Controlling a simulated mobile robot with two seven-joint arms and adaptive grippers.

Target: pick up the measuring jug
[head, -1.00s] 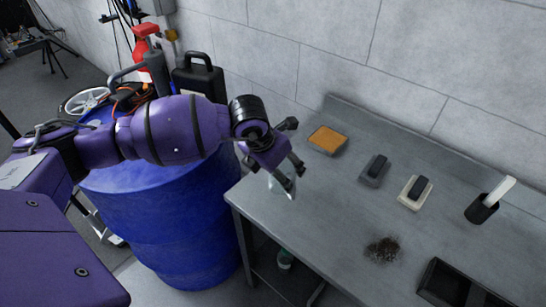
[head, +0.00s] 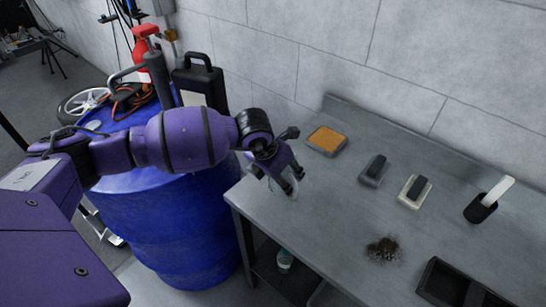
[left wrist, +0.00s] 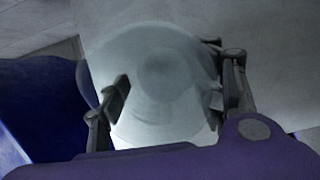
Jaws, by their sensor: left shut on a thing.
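The measuring jug (left wrist: 160,75) is a pale, translucent round vessel. It fills the middle of the left wrist view, between the two dark fingers of my left gripper (left wrist: 165,98). In the head view my left gripper (head: 288,184) is over the bench's left end, and only a small glassy part of the jug shows between and below the fingers. The gripper is shut on the jug. I cannot tell whether the jug's base touches the bench. My right gripper is in neither view.
A blue drum (head: 180,230) stands left of the bench, below my arm. A wall runs behind.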

